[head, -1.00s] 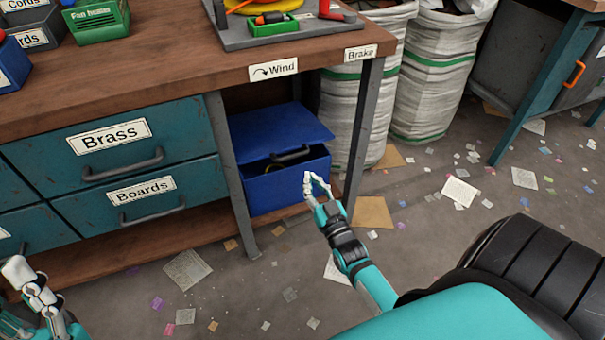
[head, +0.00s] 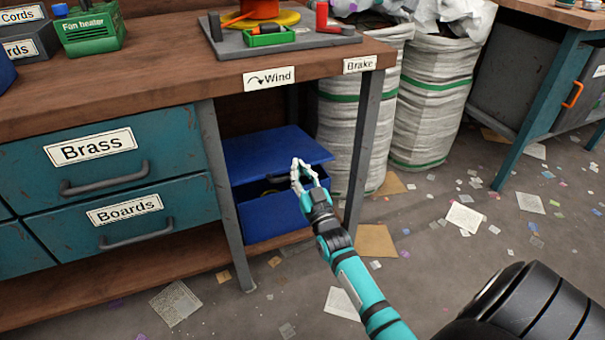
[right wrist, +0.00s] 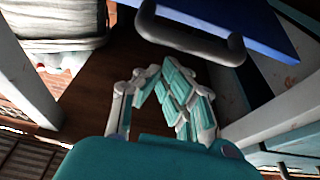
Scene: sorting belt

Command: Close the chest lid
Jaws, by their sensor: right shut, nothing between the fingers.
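The blue chest stands on the low shelf under the workbench. Its lid (head: 262,148) is raised, with a dark gap between it and the chest body (head: 272,220). A little of something yellow shows in the gap. My right gripper (head: 298,165) is shut and empty, in front of the lid's front edge and overlapping it in the head view. In the right wrist view, the gripper's fingers (right wrist: 160,75) sit below the dark handle (right wrist: 185,38) and the blue lid (right wrist: 262,22). I cannot tell whether they touch. My left gripper is out of view.
A grey bench leg (head: 226,200) stands left of the chest and another leg (head: 364,150) right of it. The bench top (head: 150,85) overhangs the chest. White sacks (head: 430,110) stand at the right. Paper scraps litter the floor.

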